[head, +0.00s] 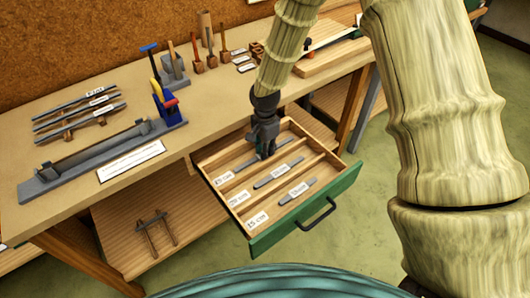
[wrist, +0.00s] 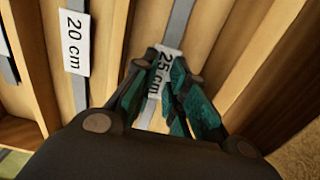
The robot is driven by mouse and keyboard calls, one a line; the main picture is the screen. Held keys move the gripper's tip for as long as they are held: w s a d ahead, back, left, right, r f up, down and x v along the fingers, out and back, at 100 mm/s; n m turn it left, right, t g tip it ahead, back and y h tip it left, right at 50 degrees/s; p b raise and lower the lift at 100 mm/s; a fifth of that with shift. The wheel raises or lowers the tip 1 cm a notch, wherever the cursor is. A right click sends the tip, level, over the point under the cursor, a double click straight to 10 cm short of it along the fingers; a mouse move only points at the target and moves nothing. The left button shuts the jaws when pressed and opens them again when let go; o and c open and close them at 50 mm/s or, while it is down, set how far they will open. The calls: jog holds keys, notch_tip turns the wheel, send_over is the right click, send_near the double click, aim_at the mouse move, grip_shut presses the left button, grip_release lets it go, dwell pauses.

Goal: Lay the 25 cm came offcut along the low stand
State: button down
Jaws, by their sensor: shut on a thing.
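The 25 cm came offcut (wrist: 182,20) is a grey strip with a white label reading "25 cm"; it lies lengthwise in the far compartment of the open drawer. In the head view it shows (head: 283,147) beside my gripper (head: 263,155), which reaches down into that compartment. In the wrist view my gripper (wrist: 160,108) has its fingers shut around the strip at its label. The strip still appears down at the drawer floor. A low wooden stand (head: 68,134) on the bench at the left carries several grey strips; I cannot tell if it is the task's stand.
The drawer (head: 345,182) also holds the 20 cm strip (head: 278,173) and the 15 cm strip (head: 298,191), split by wooden dividers. A long grey fixture (head: 95,155), a card (head: 131,160) and upright tools stand on the bench (head: 200,115).

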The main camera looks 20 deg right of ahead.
notch_tip(320, 180, up, 10)
jog(key=b, duration=0.1)
dwell(0.6)
